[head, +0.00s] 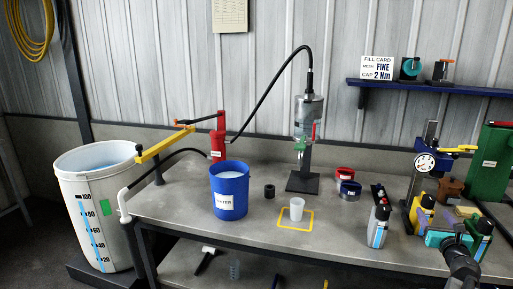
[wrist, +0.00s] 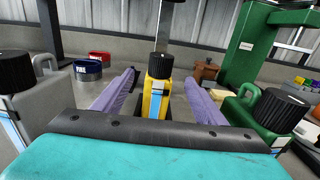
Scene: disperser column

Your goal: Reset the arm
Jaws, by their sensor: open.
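My gripper (head: 464,213) is at the right end of the bench in the head view, low among several bottles. In the wrist view, my gripper (wrist: 161,84) has its two purple fingers spread wide apart, with nothing gripped. A yellow bottle (wrist: 157,95) with a black cap stands upright, lined up with the gap between the fingers. How far it is in front of the fingertips I cannot tell. My arm comes in from the lower right of the head view, and most of it is out of frame.
A grey bottle (wrist: 35,115) stands left of my gripper and a green bottle (wrist: 262,118) right. Beyond are a dial-gauge stand (head: 424,165), a green press (head: 488,165) and red and blue rings (wrist: 88,70). A white cup (head: 297,209) stands mid-bench, near a blue bucket (head: 229,190).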

